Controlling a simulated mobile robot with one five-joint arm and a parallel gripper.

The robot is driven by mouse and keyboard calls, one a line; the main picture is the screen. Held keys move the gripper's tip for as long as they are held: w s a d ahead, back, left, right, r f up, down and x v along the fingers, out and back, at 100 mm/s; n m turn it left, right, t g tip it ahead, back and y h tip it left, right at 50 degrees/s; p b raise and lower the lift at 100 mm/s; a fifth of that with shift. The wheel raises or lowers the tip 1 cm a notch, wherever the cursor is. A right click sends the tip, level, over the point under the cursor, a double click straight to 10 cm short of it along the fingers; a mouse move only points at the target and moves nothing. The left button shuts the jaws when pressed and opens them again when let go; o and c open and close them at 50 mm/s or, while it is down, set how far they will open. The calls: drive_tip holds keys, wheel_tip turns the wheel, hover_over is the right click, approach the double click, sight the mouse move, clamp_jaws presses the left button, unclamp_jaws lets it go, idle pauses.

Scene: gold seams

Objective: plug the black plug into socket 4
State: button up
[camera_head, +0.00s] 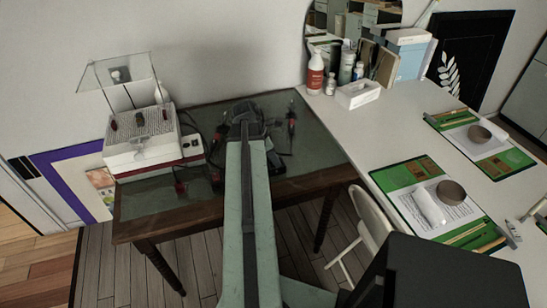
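My arm reaches up the picture from the bottom, and my gripper (246,110) is at its far end above the dark green table top (315,152). The arm and wrist cover the fingers, so I cannot see whether it holds anything. A small white block (192,146) beside the white device may be the socket strip; no numbers can be read on it. Thin black cables (187,124) run on the table near it. I cannot pick out the black plug for sure. Small dark red-and-black items lie to the right (292,120) and at the front left (180,187).
A white device (141,158) with a clear raised plate (121,75) stands at the table's left. A white desk (400,125) joins on the right with green mats (405,200), a white box (358,94) and bottles (315,72). A pale chair (372,222) stands in front.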

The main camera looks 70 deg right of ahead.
drive_tip(key=shift+o, duration=1.2)
drive_tip(key=shift+r, duration=0.15)
drive_tip(key=p+v, duration=0.7)
drive_tip(key=shift+r, duration=0.3)
drive_tip(key=shift+w+a, duration=0.1)
drive_tip(key=shift+w, duration=0.05)
